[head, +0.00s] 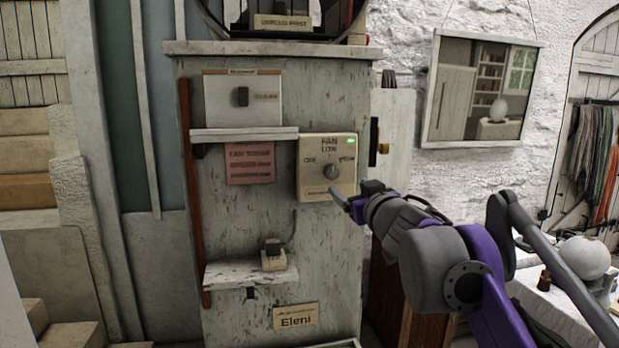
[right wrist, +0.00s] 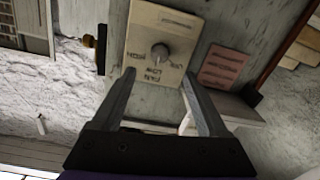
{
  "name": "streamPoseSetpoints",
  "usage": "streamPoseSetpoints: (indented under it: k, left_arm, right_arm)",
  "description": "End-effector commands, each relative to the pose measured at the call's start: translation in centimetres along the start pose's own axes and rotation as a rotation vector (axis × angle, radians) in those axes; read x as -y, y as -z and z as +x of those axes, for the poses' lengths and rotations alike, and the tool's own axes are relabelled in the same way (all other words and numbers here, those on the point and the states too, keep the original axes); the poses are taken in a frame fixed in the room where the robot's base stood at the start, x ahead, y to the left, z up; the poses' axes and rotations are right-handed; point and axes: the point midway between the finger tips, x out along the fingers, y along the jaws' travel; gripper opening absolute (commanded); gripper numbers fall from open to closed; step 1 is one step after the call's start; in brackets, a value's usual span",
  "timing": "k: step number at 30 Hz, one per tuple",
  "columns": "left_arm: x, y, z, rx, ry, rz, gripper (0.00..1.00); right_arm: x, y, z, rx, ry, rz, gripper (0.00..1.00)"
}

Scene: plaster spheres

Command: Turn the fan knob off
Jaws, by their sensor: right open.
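The fan panel (head: 315,185) is a cream plate on the grey cabinet, marked FAN and LOW, with a small green light at its upper right. Its round grey knob (head: 331,172) sits at the middle; which mark it points to is too small to tell. My right gripper (head: 352,195) is open and empty, in front of the panel's lower right. In the right wrist view the panel (right wrist: 187,20) appears upside down. The knob (right wrist: 160,52) lies between and beyond the open fingertips (right wrist: 158,76), apart from them. My left gripper is not in view.
A white switch box (head: 225,100) stands above a small shelf (head: 245,134) left of the panel. A pink notice (head: 249,163) hangs below it. A lower ledge (head: 235,275) holds a small switch (head: 273,256). A white sphere (head: 585,257) rests at the right.

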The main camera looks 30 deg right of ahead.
Motion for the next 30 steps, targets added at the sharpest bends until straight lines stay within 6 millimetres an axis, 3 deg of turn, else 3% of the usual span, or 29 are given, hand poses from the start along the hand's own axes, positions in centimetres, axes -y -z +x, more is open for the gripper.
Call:
streamPoseSetpoints:
  k: [7, 21, 30]
  left_arm:
    - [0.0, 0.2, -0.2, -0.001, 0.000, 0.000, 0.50]
    - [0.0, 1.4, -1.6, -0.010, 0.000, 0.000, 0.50]
    - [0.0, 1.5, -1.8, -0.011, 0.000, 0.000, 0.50]
  right_arm:
    - [0.0, 0.5, 1.8, -0.007, 0.010, -0.001, 0.77]
    - [0.0, 0.6, 9.7, -0.007, 0.009, 0.000, 0.77]
    - [0.1, 0.4, 10.9, -0.005, 0.008, -0.001, 0.77]
